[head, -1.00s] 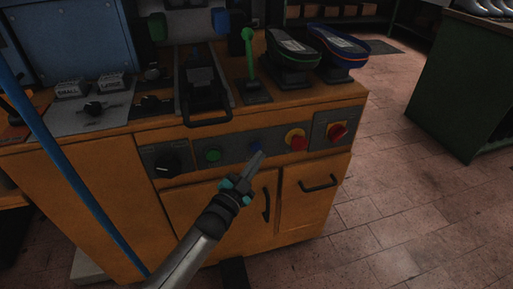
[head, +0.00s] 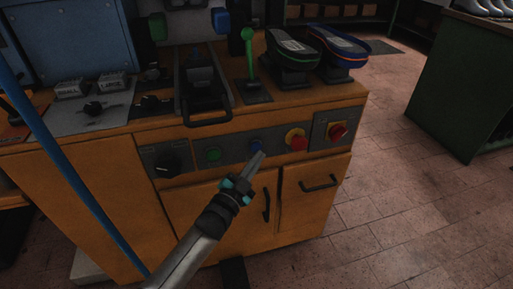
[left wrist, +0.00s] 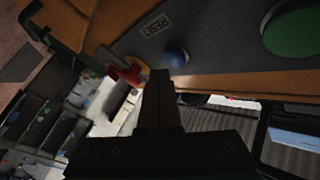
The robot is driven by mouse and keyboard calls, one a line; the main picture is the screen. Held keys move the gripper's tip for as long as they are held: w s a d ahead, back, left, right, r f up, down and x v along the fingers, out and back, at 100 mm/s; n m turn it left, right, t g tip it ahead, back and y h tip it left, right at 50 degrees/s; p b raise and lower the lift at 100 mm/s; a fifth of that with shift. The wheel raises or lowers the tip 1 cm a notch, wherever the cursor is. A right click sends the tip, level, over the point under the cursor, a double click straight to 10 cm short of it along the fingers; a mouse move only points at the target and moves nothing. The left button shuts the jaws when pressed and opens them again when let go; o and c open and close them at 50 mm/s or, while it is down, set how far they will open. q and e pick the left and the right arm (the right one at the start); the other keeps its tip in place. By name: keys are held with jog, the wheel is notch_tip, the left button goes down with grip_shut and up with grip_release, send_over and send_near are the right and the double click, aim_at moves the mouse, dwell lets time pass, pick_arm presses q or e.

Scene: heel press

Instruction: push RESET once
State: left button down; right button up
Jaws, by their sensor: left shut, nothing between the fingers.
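The RESET button is a blue round button (head: 256,145) on the grey control strip of the orange machine, between a green button and a red one. In the left wrist view the blue button (left wrist: 176,57) sits beside a label reading RESET (left wrist: 157,25). My left gripper (head: 261,155) is shut and empty, its fingertips just in front of and slightly below the blue button in the head view. In the left wrist view its fingertips (left wrist: 160,73) appear close beside the button. Whether they touch it cannot be told. My right gripper is not in view.
A green button (head: 213,154) is left of RESET; a red button on yellow (head: 296,140) and a red knob (head: 337,131) are to its right. Cabinet door handles (head: 266,204) stick out below. A blue pole (head: 70,175) crosses the left side.

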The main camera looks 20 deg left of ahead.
pick_arm(q)
jog(key=shift+w+a, duration=0.2)
jog(key=shift+w, duration=0.1)
jog(key=shift+w+a+b, duration=0.3)
jog(key=shift+w+a, duration=0.05)
jog(key=shift+w, duration=0.05)
dwell(1.0)
jog(key=shift+s+d, duration=0.1)
jog(key=shift+s+d+p, duration=0.45)
jog(key=shift+s+p, duration=0.1)
jog(key=shift+s, duration=0.1)
